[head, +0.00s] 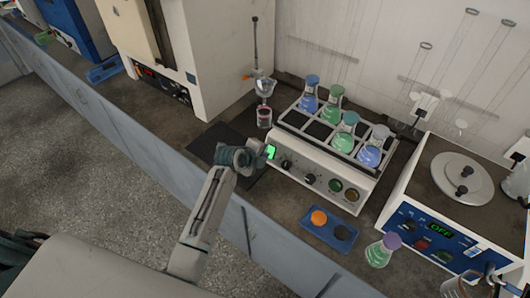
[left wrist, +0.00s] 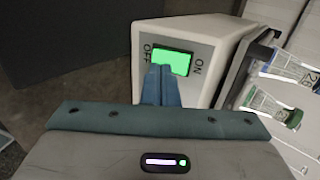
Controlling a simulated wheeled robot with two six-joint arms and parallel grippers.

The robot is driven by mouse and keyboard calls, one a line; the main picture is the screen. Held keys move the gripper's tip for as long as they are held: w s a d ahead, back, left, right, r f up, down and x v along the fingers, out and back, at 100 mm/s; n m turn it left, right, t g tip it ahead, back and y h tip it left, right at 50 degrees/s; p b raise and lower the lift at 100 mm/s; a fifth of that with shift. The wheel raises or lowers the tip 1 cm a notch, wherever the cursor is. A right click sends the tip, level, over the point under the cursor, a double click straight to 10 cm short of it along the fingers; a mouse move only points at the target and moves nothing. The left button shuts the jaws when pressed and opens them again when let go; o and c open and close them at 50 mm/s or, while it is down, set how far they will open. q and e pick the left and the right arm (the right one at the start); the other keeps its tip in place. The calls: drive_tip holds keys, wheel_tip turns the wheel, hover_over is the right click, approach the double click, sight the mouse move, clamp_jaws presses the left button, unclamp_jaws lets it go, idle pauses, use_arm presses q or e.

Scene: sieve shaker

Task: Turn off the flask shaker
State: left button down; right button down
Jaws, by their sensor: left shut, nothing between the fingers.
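The flask shaker (head: 318,158) is a white box with a dark slotted top holding flasks of blue and green liquid. Its switch (head: 270,152) glows green at the left end of the front panel. In the left wrist view the green switch (left wrist: 172,62) sits between the labels OFF, at its left, and ON, at its right. My left gripper (head: 254,158) is shut and empty, right in front of the switch. Its closed fingertips (left wrist: 161,70) overlap the switch's lower edge towards the OFF side. I cannot tell whether they touch it. My right gripper is not in view.
Knobs (head: 308,178) line the shaker's front. A blue tray (head: 343,246) with an orange and a black item lies before it. A green flask (head: 379,252) and a machine reading OFF (head: 440,230) stand at right. A dark mat (head: 205,143) lies left.

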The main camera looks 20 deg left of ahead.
use_arm(q)
drive_tip(key=shift+w+d+f, duration=0.2)
drive_tip(key=shift+w+f, duration=0.3)
drive_tip(key=shift+f+b, duration=0.45)
drive_tip(key=shift+b, duration=0.2)
drive_tip(key=shift+r+t, duration=0.25)
drive_tip(key=shift+t, duration=0.05)
drive_tip(key=shift+r, duration=0.1)
